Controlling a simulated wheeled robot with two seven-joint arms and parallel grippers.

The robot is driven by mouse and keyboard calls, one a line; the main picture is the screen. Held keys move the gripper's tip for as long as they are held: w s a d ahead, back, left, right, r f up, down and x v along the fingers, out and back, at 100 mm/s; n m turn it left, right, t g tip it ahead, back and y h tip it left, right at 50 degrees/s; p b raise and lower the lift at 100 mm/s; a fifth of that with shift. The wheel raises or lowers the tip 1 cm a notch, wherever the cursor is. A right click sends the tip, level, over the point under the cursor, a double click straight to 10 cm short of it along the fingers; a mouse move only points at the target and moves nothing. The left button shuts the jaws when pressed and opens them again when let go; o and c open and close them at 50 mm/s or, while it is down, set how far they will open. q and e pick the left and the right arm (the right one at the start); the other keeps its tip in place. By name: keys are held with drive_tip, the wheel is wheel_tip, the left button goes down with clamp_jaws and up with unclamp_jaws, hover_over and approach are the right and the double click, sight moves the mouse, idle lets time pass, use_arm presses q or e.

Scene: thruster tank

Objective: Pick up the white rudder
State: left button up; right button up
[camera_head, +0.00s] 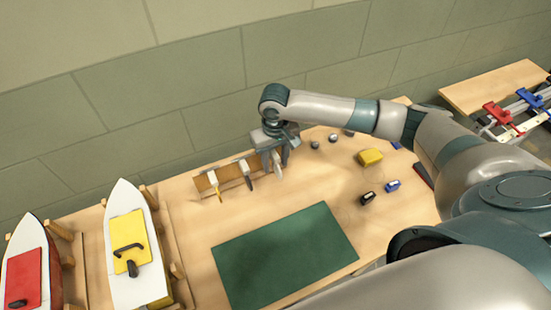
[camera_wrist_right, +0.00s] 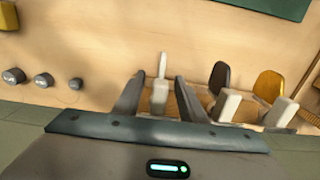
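The white rudder (camera_head: 278,167) hangs at the right end of the small wooden rack, in line with a black rudder (camera_head: 247,175) and a yellow rudder (camera_head: 215,186). My right gripper (camera_head: 275,155) is over the white rudder and partly hides its top. In the right wrist view, the white rudder (camera_wrist_right: 161,68) lies between the two dark fingers of the right gripper (camera_wrist_right: 159,82). A gap shows on each side, so the gripper is open around it. The black rudder (camera_wrist_right: 218,78) and yellow rudder (camera_wrist_right: 268,86) show to the right. My left gripper is not in view.
A green mat (camera_head: 285,255) lies on the wooden table. A yellow block (camera_head: 370,157) and small blue and black parts (camera_head: 392,186) lie to the right. Grey round pieces (camera_wrist_right: 44,80) are near the rack. Two boats (camera_head: 123,283) stand at left. The wall is close behind.

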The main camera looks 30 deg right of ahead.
drive_tip(key=shift+f, duration=0.75)
drive_tip(key=shift+c, duration=0.7)
clamp_jaws()
